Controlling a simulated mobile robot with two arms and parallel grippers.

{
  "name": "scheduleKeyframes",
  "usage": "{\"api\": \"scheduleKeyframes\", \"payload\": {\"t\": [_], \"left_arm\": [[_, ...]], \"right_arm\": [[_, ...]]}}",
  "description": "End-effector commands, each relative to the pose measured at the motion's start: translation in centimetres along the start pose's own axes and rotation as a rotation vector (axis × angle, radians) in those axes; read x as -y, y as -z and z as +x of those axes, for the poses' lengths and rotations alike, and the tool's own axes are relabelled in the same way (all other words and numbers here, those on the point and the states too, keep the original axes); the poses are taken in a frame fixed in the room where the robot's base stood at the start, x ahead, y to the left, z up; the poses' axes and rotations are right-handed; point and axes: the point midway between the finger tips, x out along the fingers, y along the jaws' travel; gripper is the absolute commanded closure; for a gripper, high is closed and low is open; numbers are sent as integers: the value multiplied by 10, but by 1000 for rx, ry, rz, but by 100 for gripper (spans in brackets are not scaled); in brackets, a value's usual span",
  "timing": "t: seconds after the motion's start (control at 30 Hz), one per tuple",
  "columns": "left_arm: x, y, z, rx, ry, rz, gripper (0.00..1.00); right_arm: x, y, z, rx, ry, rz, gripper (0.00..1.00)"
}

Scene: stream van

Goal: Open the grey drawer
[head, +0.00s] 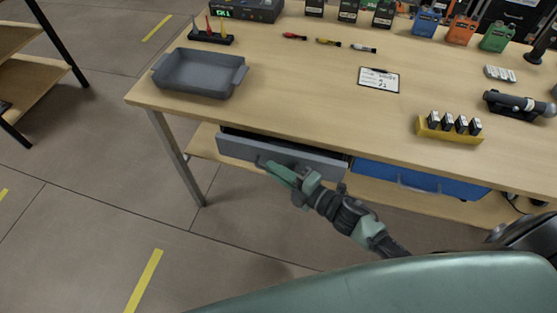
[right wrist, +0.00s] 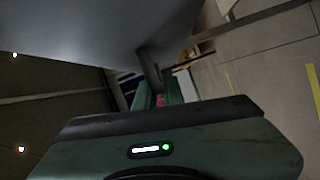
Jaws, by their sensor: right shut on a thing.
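The grey drawer (head: 280,154) is under the left part of the wooden table, and its front stands out from under the tabletop with a dark gap showing above it. My right gripper (head: 268,166) is at the left part of the drawer front, shut on the drawer's handle (head: 262,162). In the right wrist view the handle (right wrist: 150,68) runs down between the fingers (right wrist: 158,92), with the grey drawer front (right wrist: 100,30) above. The drawer's inside is mostly hidden by the tabletop. My left gripper is not in view.
A blue drawer (head: 420,180) with its own handle is right of the grey one. The table (head: 290,85) carries a grey tray (head: 200,74), a clipboard (head: 379,79), and a yellow block with small items (head: 450,133). A table leg (head: 178,155) stands left of the drawer. The floor in front is clear.

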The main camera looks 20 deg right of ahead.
Motion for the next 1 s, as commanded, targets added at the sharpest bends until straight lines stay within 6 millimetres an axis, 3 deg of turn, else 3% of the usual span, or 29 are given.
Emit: {"api": "scheduleKeyframes", "payload": {"t": [0.3,0.5,0.7,1.0], "left_arm": [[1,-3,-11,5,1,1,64],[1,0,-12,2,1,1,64],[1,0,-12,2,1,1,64],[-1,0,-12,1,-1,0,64]], "right_arm": [[19,80,-34,1,4,8,100],[28,118,-50,2,4,5,100],[33,139,-58,1,3,3,100],[34,144,-60,0,2,-1,100]]}}
